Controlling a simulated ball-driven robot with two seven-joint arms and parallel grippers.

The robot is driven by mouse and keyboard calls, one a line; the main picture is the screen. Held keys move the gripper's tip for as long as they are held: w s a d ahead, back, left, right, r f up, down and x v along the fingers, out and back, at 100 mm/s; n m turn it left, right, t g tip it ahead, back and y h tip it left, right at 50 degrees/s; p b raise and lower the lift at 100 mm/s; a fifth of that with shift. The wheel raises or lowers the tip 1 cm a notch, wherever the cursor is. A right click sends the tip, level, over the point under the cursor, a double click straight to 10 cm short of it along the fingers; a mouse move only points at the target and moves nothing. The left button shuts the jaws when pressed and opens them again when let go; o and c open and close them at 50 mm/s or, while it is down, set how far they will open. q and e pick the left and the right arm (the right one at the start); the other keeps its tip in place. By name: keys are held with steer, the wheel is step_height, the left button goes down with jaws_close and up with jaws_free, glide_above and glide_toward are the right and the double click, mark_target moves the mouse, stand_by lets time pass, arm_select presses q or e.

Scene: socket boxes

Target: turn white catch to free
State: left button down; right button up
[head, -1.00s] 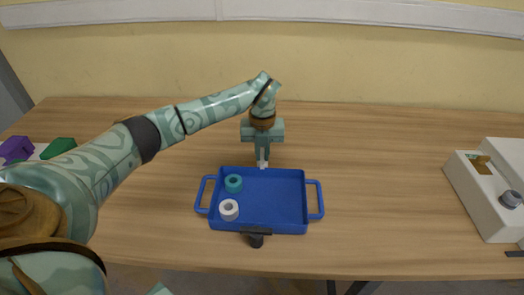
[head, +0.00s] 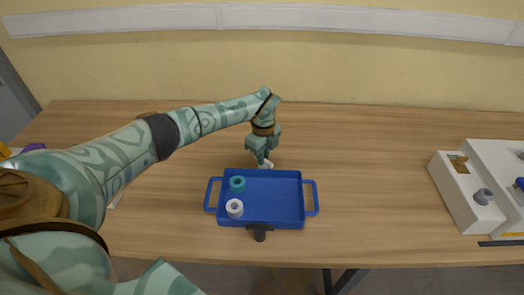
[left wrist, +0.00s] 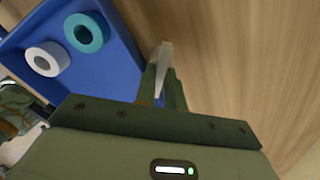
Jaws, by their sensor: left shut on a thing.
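The blue tray (head: 275,200) lies on the table with a handle on each side. A small white catch (head: 267,165) is at its far edge, and the catch also shows in the left wrist view (left wrist: 164,54). My left gripper (head: 262,157) points down over that edge, shut on the catch. Its fingers (left wrist: 163,82) hide part of the catch in the left wrist view. The catch looks turned at an angle; whether it is clear of the tray rim I cannot tell. My right gripper is not in view.
A teal ring (head: 237,184) and a white ring (head: 234,208) stand in the tray's left part. A dark fixture (head: 259,232) sits at its near edge. Pale socket boxes (head: 462,200) stand at the right. The table between is clear.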

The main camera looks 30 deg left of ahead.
arm_select(q)
steer(key=n, duration=0.1)
steer(key=n+p, duration=0.2)
steer(key=shift+r+n, duration=0.25)
steer(key=shift+n, duration=0.15)
steer(key=shift+f+n+p, duration=0.1)
steer(key=shift+n+p, duration=1)
steer(key=shift+n, duration=0.7)
steer(key=c, duration=1.5)
jaws_free()
steer(key=shift+f, duration=0.1)
step_height(320, 180, up, 16)
steer(key=p, duration=0.4)
